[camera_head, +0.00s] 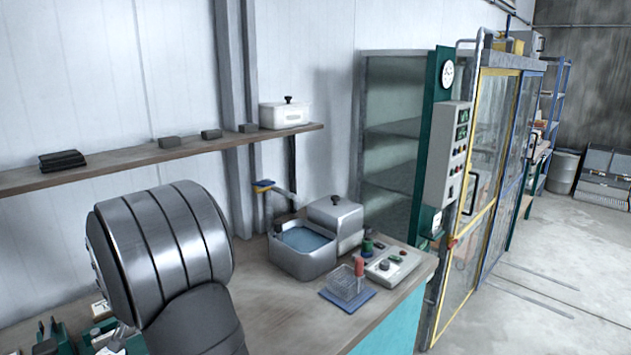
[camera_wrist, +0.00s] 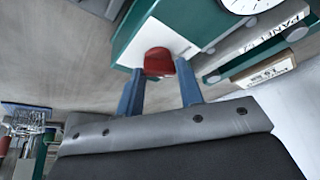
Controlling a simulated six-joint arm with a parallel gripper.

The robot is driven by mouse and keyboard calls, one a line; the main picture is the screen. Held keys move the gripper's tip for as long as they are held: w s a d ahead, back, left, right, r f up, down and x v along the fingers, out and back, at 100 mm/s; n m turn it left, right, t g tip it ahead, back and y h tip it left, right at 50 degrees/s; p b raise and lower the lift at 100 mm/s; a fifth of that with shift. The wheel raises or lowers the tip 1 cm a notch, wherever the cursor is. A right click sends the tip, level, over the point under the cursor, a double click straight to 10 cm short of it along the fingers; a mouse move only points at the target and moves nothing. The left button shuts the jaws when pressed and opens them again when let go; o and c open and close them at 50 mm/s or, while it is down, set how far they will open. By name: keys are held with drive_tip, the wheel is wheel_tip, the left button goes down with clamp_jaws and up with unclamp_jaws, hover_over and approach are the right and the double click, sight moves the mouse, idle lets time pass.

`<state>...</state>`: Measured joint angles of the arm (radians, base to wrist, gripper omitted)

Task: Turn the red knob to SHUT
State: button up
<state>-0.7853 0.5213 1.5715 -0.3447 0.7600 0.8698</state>
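The red knob (camera_wrist: 157,58) shows in the wrist view, on a pale plate at the edge of a green housing (camera_wrist: 185,22). My gripper (camera_wrist: 159,70) has its two blue fingers apart, one on each side of the knob. The knob sits between or just beyond the fingertips. I cannot tell whether either finger touches it. No SHUT mark can be read. In the head view my arm fills the lower left; my gripper and the knob are not visible there.
A white dial (camera_wrist: 250,4) and a labelled board (camera_wrist: 262,72) sit right of the knob. In the head view the bench (camera_head: 385,318) holds a water basin (camera_head: 307,262), a small rack (camera_head: 347,285) on a blue mat and a control box (camera_head: 394,264). A shelf (camera_head: 112,160) runs along the wall.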

drive_tip(key=shift+m, duration=0.3)
drive_tip(key=o, duration=0.5)
drive_tip(key=shift+w+r, duration=0.15)
drive_tip(key=shift+r, duration=0.2)
wheel_tip(320, 180, up, 16)
drive_tip(key=m+g, duration=0.5)
drive_tip(key=m, duration=0.1)
drive_tip(key=shift+h, duration=0.3)
wheel_tip(320, 180, down, 17)
drive_tip(key=shift+w+r, duration=0.1)
drive_tip(key=shift+w, duration=0.05)
